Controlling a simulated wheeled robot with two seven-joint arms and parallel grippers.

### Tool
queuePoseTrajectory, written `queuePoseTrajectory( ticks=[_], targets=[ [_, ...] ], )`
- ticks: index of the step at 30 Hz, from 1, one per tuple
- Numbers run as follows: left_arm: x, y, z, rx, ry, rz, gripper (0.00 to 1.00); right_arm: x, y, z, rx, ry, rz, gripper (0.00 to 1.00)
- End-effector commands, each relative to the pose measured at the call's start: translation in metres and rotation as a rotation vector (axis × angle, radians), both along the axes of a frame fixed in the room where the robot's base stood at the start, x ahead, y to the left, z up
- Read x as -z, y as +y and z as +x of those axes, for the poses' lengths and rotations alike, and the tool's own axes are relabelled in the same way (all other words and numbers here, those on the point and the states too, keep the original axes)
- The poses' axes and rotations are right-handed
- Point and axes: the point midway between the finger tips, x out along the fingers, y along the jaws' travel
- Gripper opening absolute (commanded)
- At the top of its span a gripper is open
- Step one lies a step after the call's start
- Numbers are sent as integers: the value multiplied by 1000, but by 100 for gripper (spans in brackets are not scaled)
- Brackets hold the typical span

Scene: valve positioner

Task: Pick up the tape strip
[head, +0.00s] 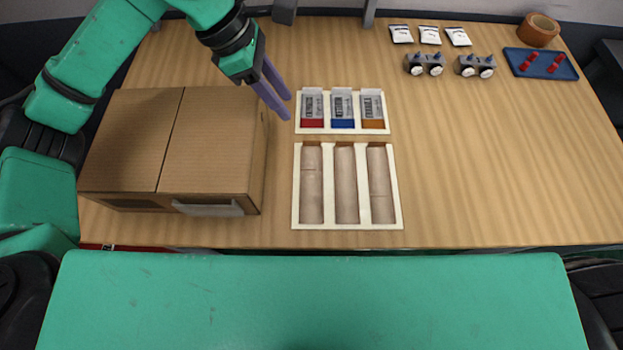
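A pale grey, translucent-looking strip (208,209) shows at the lower front edge of the cardboard box (215,140); it looks like the tape strip, but I cannot tell for certain. A roll of brown tape (538,30) stands at the back right corner of the table. My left gripper (286,107) has purple fingers, with their tips a little apart and nothing seen between them. It is above the table by the box's back right corner, left of the small white tray, and well away from the grey strip. My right gripper is not in view.
A white tray (297,128) holds red, blue and orange-marked packets. A white three-slot tray (297,200) lies in front, its slots apparently empty. Grey valve-like parts (425,64), white packets (429,35) and a blue tray (553,73) with red parts are behind. The table's right front is clear.

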Motion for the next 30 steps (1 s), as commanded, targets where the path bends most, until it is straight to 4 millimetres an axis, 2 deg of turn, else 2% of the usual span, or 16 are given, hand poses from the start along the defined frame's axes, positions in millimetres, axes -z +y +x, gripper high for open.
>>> queuePoseTrajectory(
  ticks=[1,7,14,18,21,26,27,29,30],
  targets=[
    [6,-4,-2,3,5,0,39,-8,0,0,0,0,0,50],
    [52,-24,-2,3,4,0,39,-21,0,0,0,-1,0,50],
    [82,-36,-2,1,4,-1,39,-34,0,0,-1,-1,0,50],
    [108,-46,-3,1,3,-1,39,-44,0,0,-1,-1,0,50],
    [119,-49,-2,1,1,-1,39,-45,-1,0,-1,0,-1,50],
    [120,-49,-2,1,-2,0,39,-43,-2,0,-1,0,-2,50],
    [120,-49,-2,1,-2,0,31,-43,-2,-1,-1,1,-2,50],
    [120,-49,-2,1,-2,0,8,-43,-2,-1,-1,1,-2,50],
    [120,-49,-2,1,-2,0,0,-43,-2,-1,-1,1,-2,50]
  ],
)
